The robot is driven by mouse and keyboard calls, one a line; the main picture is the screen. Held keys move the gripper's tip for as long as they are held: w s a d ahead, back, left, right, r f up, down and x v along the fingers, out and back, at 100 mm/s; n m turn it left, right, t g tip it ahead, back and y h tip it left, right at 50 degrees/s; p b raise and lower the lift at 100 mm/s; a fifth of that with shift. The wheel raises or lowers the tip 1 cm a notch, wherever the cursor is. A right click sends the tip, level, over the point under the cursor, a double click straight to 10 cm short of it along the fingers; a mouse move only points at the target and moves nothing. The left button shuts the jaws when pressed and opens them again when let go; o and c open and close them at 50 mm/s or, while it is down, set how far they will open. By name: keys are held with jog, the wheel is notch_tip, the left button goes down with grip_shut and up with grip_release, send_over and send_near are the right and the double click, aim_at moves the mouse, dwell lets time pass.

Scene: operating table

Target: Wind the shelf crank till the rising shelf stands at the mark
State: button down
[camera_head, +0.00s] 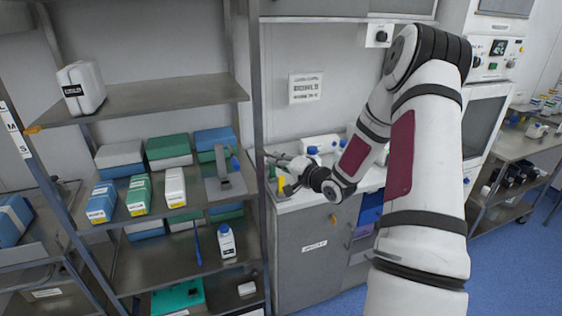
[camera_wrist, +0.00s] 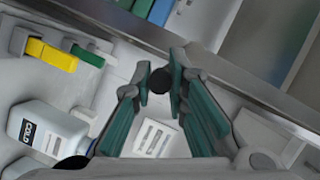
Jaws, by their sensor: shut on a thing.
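The rising shelf (camera_head: 150,96) is a grey metal board in the left rack, with a white jug (camera_head: 84,88) standing on it. An orange pointer (camera_head: 34,129) sits at its left front corner. Beside it, a white strip (camera_head: 14,130) on the left post bears the letters L, M and S; the pointer shows near the middle letter's height. My gripper (camera_head: 272,156) is beside the rack's right post. In the wrist view my gripper (camera_wrist: 163,72) is shut on a dark round crank knob (camera_wrist: 160,80) between its green-lined fingers. The rest of the crank is hidden.
Boxes fill the shelf below, with a grey bracket-like item (camera_head: 224,180) at its right. A counter (camera_head: 300,200) with bottles lies right of the post, close under my gripper. The wrist view shows a white bottle (camera_wrist: 45,130) and yellow block (camera_wrist: 52,55) nearby.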

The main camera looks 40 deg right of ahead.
jog(key=n, duration=0.1)
jog(key=r+n+g+h+p, duration=0.1)
jog(key=r+n+p, duration=0.1)
jog(key=shift+s+d+g+h, duration=0.2)
jog(key=shift+d+g+h, duration=0.05)
jog(key=shift+g+h, duration=0.05)
jog(key=n, duration=0.1)
jog(key=r+n+h+p, duration=0.1)
jog(key=n, duration=0.1)
jog(key=shift+w+a+r+g+h, duration=0.2)
jog(key=shift+g+h, duration=0.1)
jog(key=shift+g, duration=0.1)
jog(key=shift+w+a+r+n+g+h, duration=0.15)
jog(key=shift+r+n+h, duration=0.2)
jog(key=shift+n, duration=0.25)
jog(key=shift+a+r+n+g+h, duration=0.15)
jog(key=shift+r+n+h, duration=0.15)
jog(key=shift+n, duration=0.3)
jog(key=w+a+n+t+h+b, duration=0.1)
jog(key=a+n+h+b, duration=0.3)
jog(key=n, duration=1.2)
jog(key=shift+w+a+n+t+h, duration=0.4)
jog(key=shift+a+h, duration=1)
jog(key=shift+h, duration=0.85)
